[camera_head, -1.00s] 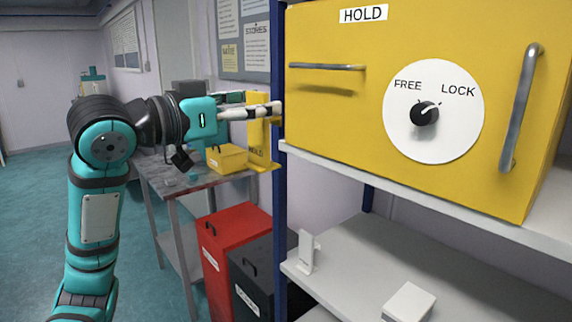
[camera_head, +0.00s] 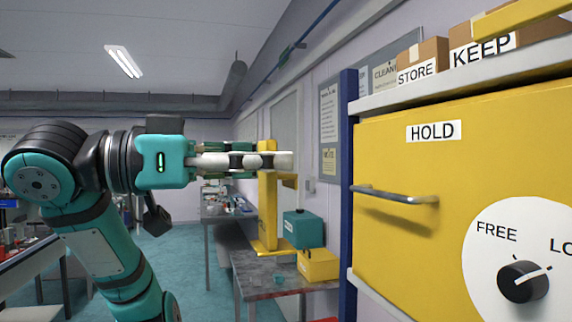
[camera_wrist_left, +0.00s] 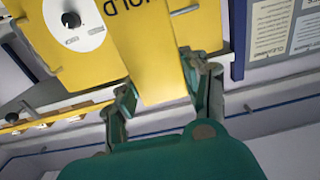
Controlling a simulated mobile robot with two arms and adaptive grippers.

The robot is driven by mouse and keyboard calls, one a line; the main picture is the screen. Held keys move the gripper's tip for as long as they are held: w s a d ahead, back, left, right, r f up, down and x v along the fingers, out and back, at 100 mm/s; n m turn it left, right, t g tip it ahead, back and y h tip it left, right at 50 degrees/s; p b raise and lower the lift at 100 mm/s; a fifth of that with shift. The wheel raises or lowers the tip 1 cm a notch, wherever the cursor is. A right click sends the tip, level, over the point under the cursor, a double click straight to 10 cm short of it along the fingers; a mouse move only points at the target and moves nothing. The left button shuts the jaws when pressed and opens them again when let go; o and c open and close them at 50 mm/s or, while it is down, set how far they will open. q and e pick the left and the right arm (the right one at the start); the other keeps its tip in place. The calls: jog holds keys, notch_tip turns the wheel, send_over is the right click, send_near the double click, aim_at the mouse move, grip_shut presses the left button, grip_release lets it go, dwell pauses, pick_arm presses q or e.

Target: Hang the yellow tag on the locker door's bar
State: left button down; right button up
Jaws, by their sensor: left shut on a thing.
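The yellow tag (camera_head: 267,212) hangs upright, seen nearly edge-on in the head view, with a lip at its lower end. My left gripper (camera_head: 280,161) is shut on its upper part. In the left wrist view the tag (camera_wrist_left: 155,55) is between the fingertips (camera_wrist_left: 158,85), with part of its black lettering showing. The yellow locker door (camera_head: 440,150) carries a horizontal metal bar (camera_head: 395,195). The gripper and tag are left of the door, apart from the bar, with the gripper appearing higher in the picture. My right gripper is not in view.
A blue post (camera_head: 347,200) stands between the tag and the locker door. The door has a FREE/LOCK dial (camera_head: 523,281). Boxes (camera_head: 480,50) stand on the shelf above. A table (camera_head: 262,275) holds a teal box (camera_head: 303,229) and a yellow box (camera_head: 318,264).

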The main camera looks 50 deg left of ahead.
pick_arm(q)
jog(key=shift+s, duration=0.1)
jog(key=shift+w+d+r, duration=0.1)
jog(key=shift+w+d, duration=0.1)
jog(key=shift+w, duration=0.2)
jog(key=shift+p+x, duration=0.3)
jog(key=shift+x, duration=0.75)
jog(key=shift+p+x, duration=0.85)
jog(key=shift+x, duration=5.05)
jog(key=shift+w+f, duration=0.1)
jog(key=shift+f, duration=0.2)
jog(key=shift+f+b, duration=0.6)
jog(key=shift+b, duration=0.2)
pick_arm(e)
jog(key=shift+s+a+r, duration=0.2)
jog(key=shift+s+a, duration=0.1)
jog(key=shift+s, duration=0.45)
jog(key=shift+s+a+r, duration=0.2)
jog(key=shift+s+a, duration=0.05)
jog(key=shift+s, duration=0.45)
